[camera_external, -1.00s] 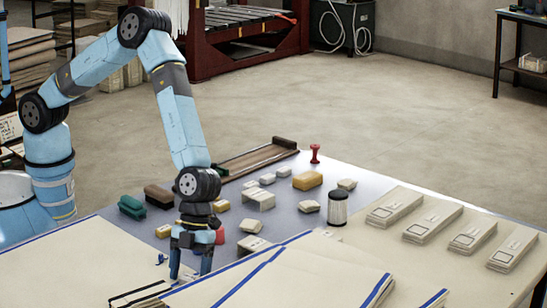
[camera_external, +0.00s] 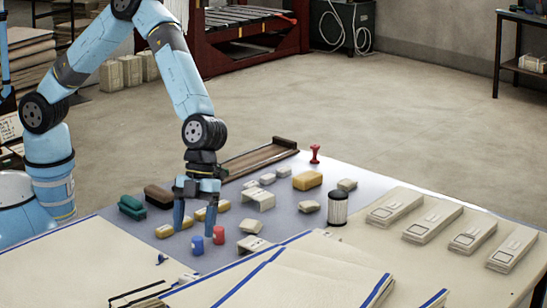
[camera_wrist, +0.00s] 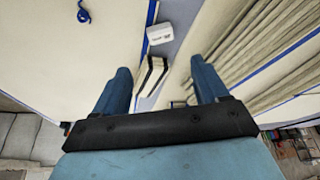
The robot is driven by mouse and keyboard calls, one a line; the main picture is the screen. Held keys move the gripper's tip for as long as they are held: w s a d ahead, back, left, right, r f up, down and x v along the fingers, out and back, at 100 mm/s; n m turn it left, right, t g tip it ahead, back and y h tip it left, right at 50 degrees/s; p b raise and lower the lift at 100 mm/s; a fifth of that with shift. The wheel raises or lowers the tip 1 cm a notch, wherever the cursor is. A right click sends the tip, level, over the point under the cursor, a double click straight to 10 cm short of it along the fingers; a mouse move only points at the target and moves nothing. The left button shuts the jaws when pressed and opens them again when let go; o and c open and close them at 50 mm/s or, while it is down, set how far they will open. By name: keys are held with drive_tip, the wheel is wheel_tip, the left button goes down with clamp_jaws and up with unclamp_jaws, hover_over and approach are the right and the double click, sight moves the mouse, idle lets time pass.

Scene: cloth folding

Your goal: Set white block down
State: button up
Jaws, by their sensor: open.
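A small white block (camera_wrist: 160,33) lies flat in the wrist view, on the strip beside a pale cloth, just beyond a block with black edges (camera_wrist: 152,75). In the external view, a small pale shape at the table's front (camera_external: 188,278) appears to be the same white block. My gripper (camera_external: 194,230) is above the table, fingers pointing down, apart and empty.
Yellow blocks, green (camera_external: 131,207) and brown pieces lie behind. A layered cloth stack (camera_external: 300,275) with blue stripes fills the front right.

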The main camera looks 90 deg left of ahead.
drive_tip(key=s+a+r+n+t+y, duration=0.15)
drive_tip(key=a+r+n, duration=0.35)
drive_tip(key=a+r, duration=0.8)
drive_tip(key=s+a+r+n+t+y, duration=0.1)
drive_tip(key=s+a+r+n+t, duration=0.3)
drive_tip(key=a+r, duration=0.95)
drive_tip(key=s+a+r+n+y, duration=0.1)
drive_tip(key=s+a+r+n, duration=0.2)
drive_tip(key=a, duration=0.5)
drive_tip(key=s+a+r+n, duration=0.1)
drive_tip(key=s+a+n, duration=0.3)
drive_tip(key=s+a, duration=0.25)
drive_tip(key=s+a+n+t, duration=0.2)
drive_tip(key=s+a+n, duration=0.4)
drive_tip(key=s+a, duration=0.4)
drive_tip(key=s, duration=0.2)
drive_tip(key=shift+s+y, duration=0.35)
drive_tip(key=shift+r, duration=0.1)
